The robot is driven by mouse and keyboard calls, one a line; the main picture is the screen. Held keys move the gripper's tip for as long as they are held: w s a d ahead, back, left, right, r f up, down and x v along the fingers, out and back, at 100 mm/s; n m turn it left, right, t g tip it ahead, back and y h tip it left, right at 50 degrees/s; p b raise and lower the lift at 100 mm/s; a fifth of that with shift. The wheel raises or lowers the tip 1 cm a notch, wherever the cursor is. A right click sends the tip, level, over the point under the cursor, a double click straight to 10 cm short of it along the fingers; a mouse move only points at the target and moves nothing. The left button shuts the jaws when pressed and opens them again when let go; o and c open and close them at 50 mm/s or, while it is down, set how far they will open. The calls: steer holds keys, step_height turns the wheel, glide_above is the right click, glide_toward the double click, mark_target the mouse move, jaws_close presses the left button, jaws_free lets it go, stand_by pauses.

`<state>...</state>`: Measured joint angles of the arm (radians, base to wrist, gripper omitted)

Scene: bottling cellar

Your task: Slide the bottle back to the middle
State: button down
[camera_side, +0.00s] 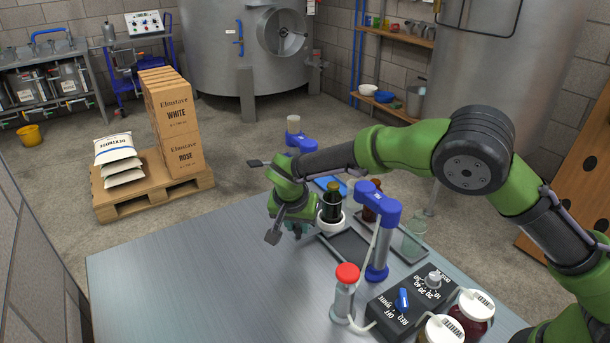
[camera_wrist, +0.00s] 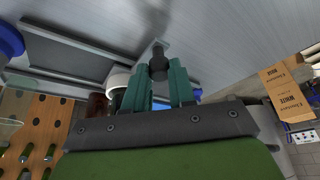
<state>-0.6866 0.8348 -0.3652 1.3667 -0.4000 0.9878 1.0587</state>
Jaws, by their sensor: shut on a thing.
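A dark bottle (camera_side: 332,206) with a tan top stands upright in a white round holder (camera_side: 333,226) at the far edge of the steel bench. In the wrist view the white holder (camera_wrist: 119,78) shows left of my fingers, with the bottle partly hidden behind them. My gripper (camera_side: 298,228) is low at the bench, just left of the bottle. In the wrist view my gripper (camera_wrist: 166,72) has its teal fingers shut on a small dark knob (camera_wrist: 158,63). I cannot tell whether the knob is joined to the holder.
A blue-headed column (camera_side: 379,240) stands right of the bottle, beside a dark tray (camera_side: 350,247). A red-capped cylinder (camera_side: 345,290) and control box (camera_side: 405,305) stand nearer. The bench's left side (camera_side: 190,280) is clear.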

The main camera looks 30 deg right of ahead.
steer(key=shift+a+r, duration=0.1)
steer(key=c, duration=0.9)
jaws_free()
steer(key=shift+c, duration=0.2)
steer(key=v, duration=1.6)
steer(key=shift+r, duration=0.35)
